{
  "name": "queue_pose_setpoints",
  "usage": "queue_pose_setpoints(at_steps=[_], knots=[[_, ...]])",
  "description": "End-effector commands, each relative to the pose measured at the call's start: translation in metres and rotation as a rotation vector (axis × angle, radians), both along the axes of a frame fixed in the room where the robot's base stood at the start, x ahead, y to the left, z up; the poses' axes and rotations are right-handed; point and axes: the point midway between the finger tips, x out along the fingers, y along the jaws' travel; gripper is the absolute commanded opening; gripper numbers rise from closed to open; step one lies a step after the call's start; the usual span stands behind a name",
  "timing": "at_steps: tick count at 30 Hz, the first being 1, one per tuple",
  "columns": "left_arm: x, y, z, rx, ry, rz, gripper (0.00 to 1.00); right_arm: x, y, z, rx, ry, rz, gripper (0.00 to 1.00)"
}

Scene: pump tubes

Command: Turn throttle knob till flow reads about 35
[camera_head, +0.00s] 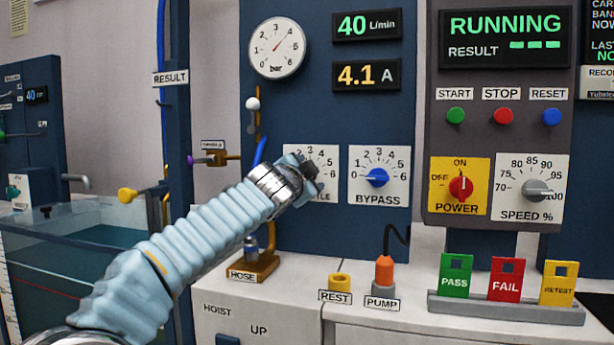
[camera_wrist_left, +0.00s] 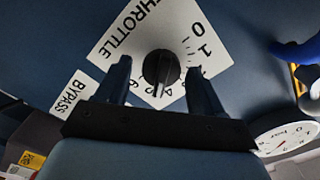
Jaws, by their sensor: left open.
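The throttle plate (camera_head: 322,158) is on the blue panel, partly hidden behind my left gripper (camera_head: 312,168) in the head view. In the left wrist view the black throttle knob (camera_wrist_left: 161,66) sits between the two fingers of my left gripper (camera_wrist_left: 159,72). The fingers are apart, with a gap on both sides of the knob. The knob's exact setting is hard to read; its lower end lies near the 4 and 5 marks. The flow display (camera_head: 366,25) reads 40 L/min. My right gripper is in neither view.
The blue bypass knob (camera_head: 376,178) is just right of the throttle plate. A round gauge (camera_head: 277,47) and a white-tipped lever (camera_head: 253,104) are above left. The current display (camera_head: 366,75) reads 4.1 A. The red power knob (camera_head: 461,188) is farther right. The status screen (camera_head: 505,37) says RUNNING.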

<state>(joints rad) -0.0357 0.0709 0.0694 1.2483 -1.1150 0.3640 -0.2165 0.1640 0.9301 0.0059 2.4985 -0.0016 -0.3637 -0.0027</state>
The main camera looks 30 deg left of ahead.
Motion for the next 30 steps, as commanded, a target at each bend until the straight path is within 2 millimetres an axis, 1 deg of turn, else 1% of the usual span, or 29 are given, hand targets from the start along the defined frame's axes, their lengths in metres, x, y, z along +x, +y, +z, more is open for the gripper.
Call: queue_pose_setpoints(at_steps=[2,5,12,15,18,21,24,30], knots=[[-0.007,-0.002,-0.001,0.0,-0.003,0.0,0.67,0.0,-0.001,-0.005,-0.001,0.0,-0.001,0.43],[-0.025,-0.005,-0.002,0.0,-0.004,0.0,0.67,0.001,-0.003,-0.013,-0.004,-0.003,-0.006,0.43],[-0.083,-0.02,-0.003,0.001,-0.003,-0.001,0.67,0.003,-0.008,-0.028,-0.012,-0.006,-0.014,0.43],[-0.103,-0.024,-0.002,0.001,-0.003,0.0,0.67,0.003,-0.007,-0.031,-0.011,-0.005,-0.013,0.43],[-0.119,-0.028,-0.001,-0.001,-0.002,-0.001,0.67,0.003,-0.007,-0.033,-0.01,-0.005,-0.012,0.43],[-0.128,-0.031,-0.001,-0.001,-0.001,-0.001,0.67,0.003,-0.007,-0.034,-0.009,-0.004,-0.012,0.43],[-0.132,-0.032,0.0,0.0,-0.001,-0.001,0.67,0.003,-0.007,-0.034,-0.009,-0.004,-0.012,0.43],[-0.133,-0.032,0.0,0.0,-0.001,-0.001,0.67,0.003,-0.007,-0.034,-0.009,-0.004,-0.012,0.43]])
